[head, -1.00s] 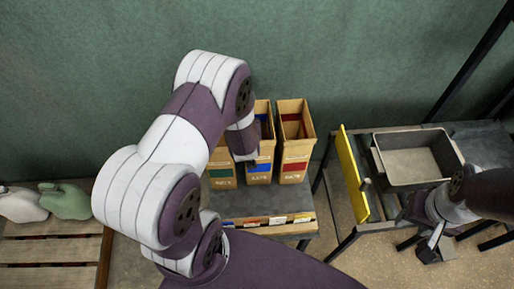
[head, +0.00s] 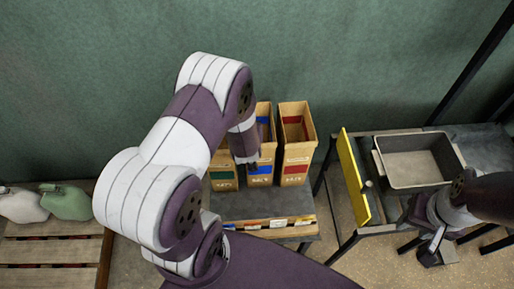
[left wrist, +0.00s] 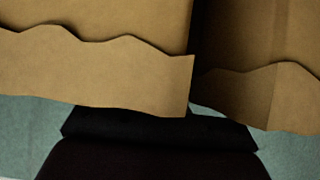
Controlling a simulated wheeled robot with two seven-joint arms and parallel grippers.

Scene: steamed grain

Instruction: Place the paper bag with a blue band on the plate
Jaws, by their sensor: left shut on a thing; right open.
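The paper bag with a blue band (head: 264,130) is the middle one of three tan bags standing on a grey table. My left arm partly covers it in the head view. My left gripper (head: 247,160) is at this bag's front left side, shut on it. In the left wrist view, brown paper with wavy-edged flaps (left wrist: 95,70) fills the upper part, close above the dark gripper (left wrist: 160,130). My right gripper (head: 432,250) is open and empty at the lower right. I cannot make out a plate for certain.
A green-banded bag (head: 222,172) stands to the left and a red-banded bag (head: 297,150) to the right, both close. A grey tray (head: 455,160) and an upright yellow panel (head: 355,175) are farther right. Jugs (head: 66,202) stand on slats at left.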

